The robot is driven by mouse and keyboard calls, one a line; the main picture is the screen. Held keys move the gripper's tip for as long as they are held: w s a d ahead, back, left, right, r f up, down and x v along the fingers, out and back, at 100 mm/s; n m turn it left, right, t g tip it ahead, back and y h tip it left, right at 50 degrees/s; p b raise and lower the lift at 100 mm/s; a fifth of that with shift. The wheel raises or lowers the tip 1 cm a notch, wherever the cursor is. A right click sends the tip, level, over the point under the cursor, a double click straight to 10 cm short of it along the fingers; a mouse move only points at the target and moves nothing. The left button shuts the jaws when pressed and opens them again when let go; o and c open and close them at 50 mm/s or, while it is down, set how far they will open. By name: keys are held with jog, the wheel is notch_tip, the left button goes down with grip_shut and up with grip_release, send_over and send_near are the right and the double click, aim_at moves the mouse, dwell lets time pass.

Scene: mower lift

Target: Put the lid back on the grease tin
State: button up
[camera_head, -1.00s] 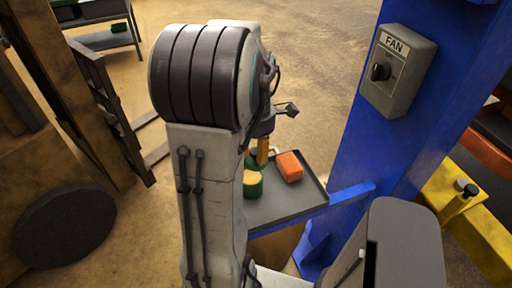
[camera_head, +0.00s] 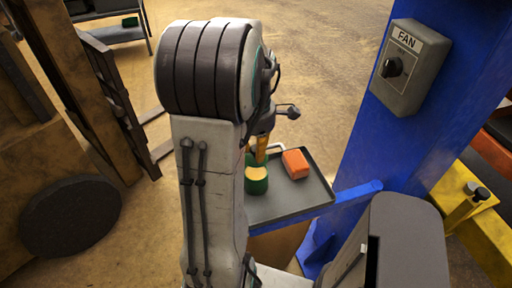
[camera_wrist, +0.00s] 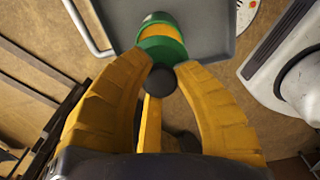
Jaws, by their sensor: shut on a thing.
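The green grease tin (camera_head: 257,186) stands on the grey tray, with yellow showing at its top. In the wrist view the tin (camera_wrist: 153,18) is just beyond my fingertips, with its yellow surface (camera_wrist: 180,34) partly covered. My gripper (camera_wrist: 160,73) has yellow fingers shut on the dark knob of the green lid (camera_wrist: 165,49). The lid is at the near side of the tin in that view. I cannot tell whether it touches the rim. In the head view my gripper (camera_head: 261,150) is partly hidden behind my arm, and the lid is hard to make out.
An orange block (camera_head: 295,163) lies on the tray (camera_head: 300,197), right of the tin. A blue post (camera_head: 365,140) with a FAN switch box (camera_head: 397,68) stands close on the right. Brown beams (camera_head: 90,100) stand on the left. Open floor lies beyond the tray.

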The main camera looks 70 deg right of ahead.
jog(key=shift+f+b, duration=1.8)
jog(key=shift+f, duration=0.6)
jog(key=shift+f, duration=0.2)
dwell(0.3)
jog(key=o, duration=1.6)
jog(key=shift+o, duration=0.2)
jog(key=shift+r, duration=0.25)
jog(key=shift+r+p, duration=2.8)
jog(key=shift+r, duration=0.5)
jog(key=shift+c, duration=0.4)
grip_shut()
